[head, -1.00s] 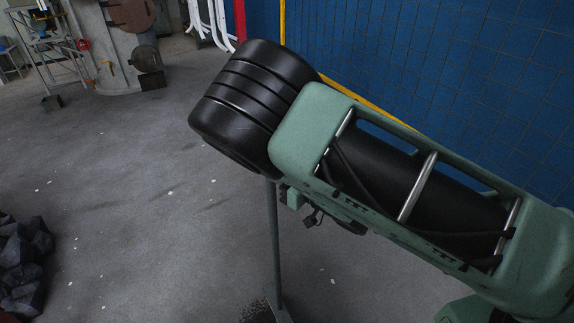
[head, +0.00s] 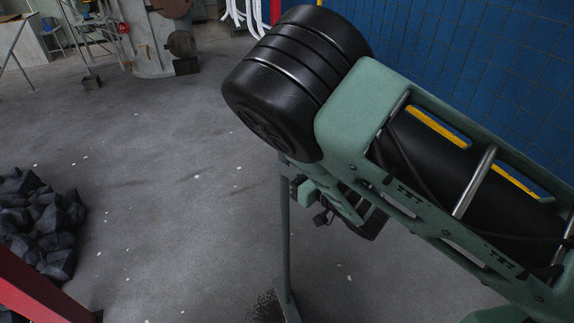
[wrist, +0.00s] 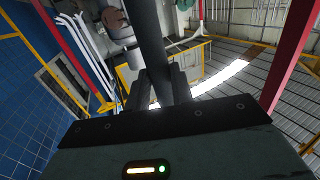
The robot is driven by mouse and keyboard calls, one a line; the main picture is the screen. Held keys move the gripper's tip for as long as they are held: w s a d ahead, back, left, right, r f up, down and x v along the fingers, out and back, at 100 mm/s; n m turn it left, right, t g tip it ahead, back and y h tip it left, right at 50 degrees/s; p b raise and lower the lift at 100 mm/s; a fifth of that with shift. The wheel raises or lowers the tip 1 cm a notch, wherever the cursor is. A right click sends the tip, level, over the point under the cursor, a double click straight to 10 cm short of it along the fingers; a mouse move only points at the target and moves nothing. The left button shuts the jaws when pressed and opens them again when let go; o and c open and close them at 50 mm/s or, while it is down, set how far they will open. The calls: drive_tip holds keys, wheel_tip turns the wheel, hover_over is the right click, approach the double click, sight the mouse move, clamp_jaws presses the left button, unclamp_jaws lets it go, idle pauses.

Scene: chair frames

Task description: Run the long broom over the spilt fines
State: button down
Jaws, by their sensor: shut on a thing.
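The long broom's grey-green handle (head: 285,235) stands nearly upright below my arm in the head view. Its narrow head (head: 288,305) is at the floor by the bottom edge, partly cut off. The spilt fines (head: 262,306) are a patch of dark specks just left of the broom head, also cut by the frame. In the wrist view my gripper (wrist: 157,88) is shut on the handle (wrist: 150,38), which passes between its two dark fingers. In the head view my arm hides much of the gripper and the handle's upper part.
A pile of dark lumps (head: 42,222) lies at the left. A red beam (head: 38,290) crosses the lower left corner. A blue tiled wall (head: 470,60) stands at the right. Machinery (head: 150,35) stands at the back left. The grey floor between is open, with small pale scraps.

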drive_tip(key=w+d+r+p, duration=0.1)
drive_tip(key=w+d+r, duration=0.1)
drive_tip(key=d, duration=0.4)
drive_tip(key=w+d+r+p, duration=0.1)
drive_tip(key=d+r+p, duration=0.1)
drive_tip(key=d, duration=0.4)
drive_tip(key=shift+w+d+r, duration=0.35)
drive_tip(key=shift+r, duration=0.1)
drive_tip(key=shift+d, duration=0.1)
idle(0.4)
